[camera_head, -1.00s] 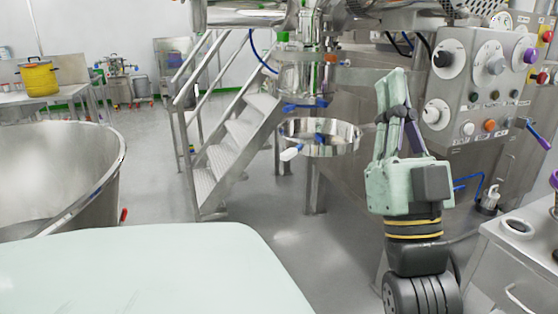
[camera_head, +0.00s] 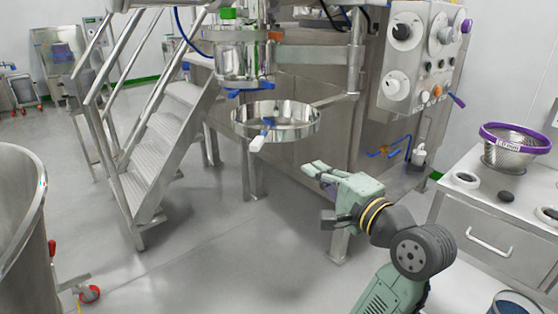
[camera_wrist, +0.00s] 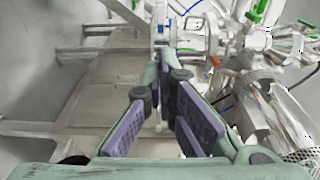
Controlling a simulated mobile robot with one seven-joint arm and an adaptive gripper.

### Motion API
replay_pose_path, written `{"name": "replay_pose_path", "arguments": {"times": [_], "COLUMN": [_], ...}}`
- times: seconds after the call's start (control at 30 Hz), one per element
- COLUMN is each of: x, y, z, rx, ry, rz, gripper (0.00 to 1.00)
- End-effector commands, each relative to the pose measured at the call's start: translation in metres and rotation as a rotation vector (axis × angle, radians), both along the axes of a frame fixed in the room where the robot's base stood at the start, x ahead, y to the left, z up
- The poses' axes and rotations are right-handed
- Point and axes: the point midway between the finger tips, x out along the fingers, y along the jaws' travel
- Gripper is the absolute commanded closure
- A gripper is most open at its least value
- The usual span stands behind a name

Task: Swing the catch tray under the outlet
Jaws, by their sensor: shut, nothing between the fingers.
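Steel stairs with railings (camera_head: 150,130) stand left of the outlet. A large steel vessel (camera_head: 22,235) is at the left edge. A control panel (camera_head: 420,60) is behind my arm. A cabinet (camera_head: 490,230) with a purple-rimmed strainer (camera_head: 515,150) stands at right. Floor in front is clear.

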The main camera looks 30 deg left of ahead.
Motion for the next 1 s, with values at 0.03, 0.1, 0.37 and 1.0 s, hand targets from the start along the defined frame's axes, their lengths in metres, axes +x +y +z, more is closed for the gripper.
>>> {"name": "replay_pose_path", "arguments": {"times": [0.03, 0.1, 0.37, 1.0], "x": [0.003, 0.008, 0.035, 0.031], "y": [0.008, 0.019, 0.070, 0.119], "z": [0.001, 0.001, 0.002, 0.000], "rx": [-0.002, -0.001, -0.002, -0.001], "ry": [0.001, 0.002, 0.001, -0.005], "rz": [0.004, 0.005, 0.005, -0.001], "gripper": [1.00, 1.00, 1.00, 1.00]}}
